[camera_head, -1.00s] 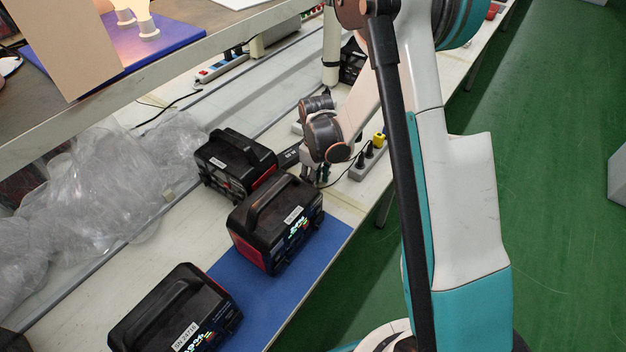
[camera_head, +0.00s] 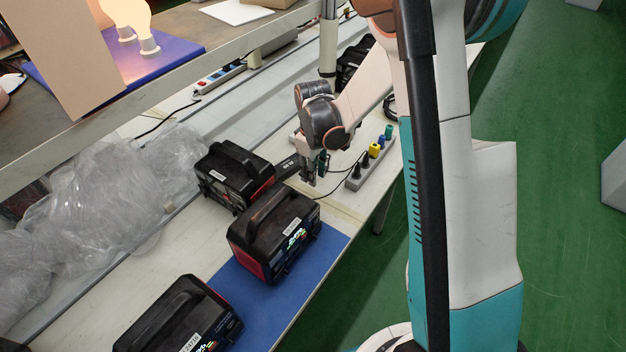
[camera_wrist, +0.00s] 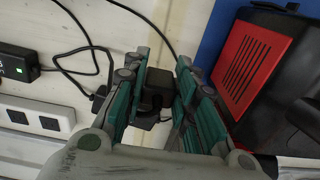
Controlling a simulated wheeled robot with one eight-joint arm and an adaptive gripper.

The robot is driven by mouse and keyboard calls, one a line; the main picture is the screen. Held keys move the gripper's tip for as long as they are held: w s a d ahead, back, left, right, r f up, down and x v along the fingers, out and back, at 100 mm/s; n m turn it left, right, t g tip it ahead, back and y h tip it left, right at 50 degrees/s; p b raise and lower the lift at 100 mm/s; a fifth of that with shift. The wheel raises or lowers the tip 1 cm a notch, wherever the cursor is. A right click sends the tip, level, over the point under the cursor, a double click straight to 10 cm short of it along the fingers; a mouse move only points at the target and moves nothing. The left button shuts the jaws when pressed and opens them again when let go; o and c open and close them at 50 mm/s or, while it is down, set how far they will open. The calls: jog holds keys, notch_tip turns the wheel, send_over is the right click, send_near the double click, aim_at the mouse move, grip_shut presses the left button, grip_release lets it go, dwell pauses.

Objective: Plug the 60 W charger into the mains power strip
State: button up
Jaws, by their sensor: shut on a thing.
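My gripper (camera_head: 311,178) is low over the white bench, near the far end of the middle power station. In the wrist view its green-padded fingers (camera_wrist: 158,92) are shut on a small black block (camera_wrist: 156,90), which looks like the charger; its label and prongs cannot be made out. A grey power strip (camera_head: 362,178) lies to the right of my gripper, with black, yellow and blue-green plugs along it. In the wrist view a white socket strip (camera_wrist: 55,117) with dark sockets lies at left; I cannot tell which strip it is.
Black and red power stations (camera_head: 275,230) stand on and beside a blue mat (camera_head: 318,262). A black adapter (camera_wrist: 18,62) with a green light and looped cable lies left in the wrist view. Clear plastic wrap (camera_head: 90,205) covers the bench at left. Another strip (camera_head: 220,76) lies farther back.

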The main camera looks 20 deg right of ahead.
notch_tip(320, 180, up, 12)
jog(key=p, duration=0.3)
